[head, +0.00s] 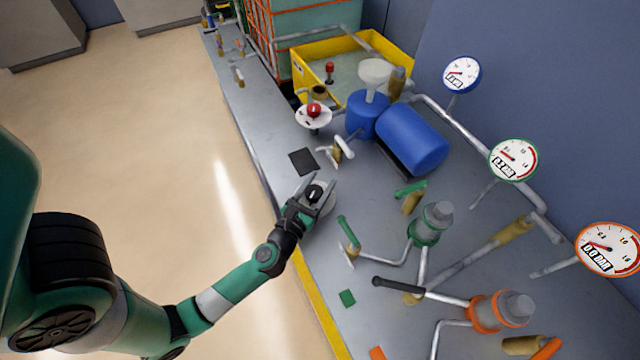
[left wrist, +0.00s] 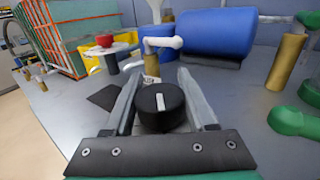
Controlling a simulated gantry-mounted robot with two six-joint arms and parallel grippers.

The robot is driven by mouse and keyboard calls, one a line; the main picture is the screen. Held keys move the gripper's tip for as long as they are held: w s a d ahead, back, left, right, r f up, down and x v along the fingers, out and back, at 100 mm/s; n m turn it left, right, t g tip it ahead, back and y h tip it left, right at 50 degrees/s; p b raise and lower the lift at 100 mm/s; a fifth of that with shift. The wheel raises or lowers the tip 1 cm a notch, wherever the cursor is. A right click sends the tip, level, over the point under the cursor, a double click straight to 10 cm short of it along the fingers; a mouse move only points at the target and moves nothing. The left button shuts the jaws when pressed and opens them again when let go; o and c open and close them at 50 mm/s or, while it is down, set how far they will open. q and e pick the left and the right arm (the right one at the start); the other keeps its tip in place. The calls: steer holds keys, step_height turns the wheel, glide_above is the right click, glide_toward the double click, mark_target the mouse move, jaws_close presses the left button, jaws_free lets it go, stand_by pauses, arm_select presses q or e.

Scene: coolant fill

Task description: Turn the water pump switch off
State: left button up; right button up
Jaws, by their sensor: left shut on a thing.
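The pump switch is a round black knob (head: 314,193) with a white line on top, on a pale round base on the grey bench. In the left wrist view the knob (left wrist: 160,110) sits between my fingers, and its white line points nearly straight away from my wrist. My left gripper (head: 319,186) is shut on the knob, one finger on each side. A label plate behind the knob is partly hidden, and its text cannot be read in full. My right gripper is not in view.
A green-handled valve (head: 348,233) stands close on the right. Gauges (head: 513,159) line the wall side. A flat black square (head: 303,161) lies behind the knob.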

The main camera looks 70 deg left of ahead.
mark_target(310, 200)
arm_select(q)
steer(key=o, duration=1.4)
steer(key=shift+c, duration=0.2)
steer(key=shift+d, duration=0.1)
steer(key=v, duration=0.9)
steer(key=shift+s+d+b, duration=0.25)
steer(key=shift+b, duration=0.15)
steer(key=shift+v, duration=0.95)
steer(key=shift+s+a, duration=0.1)
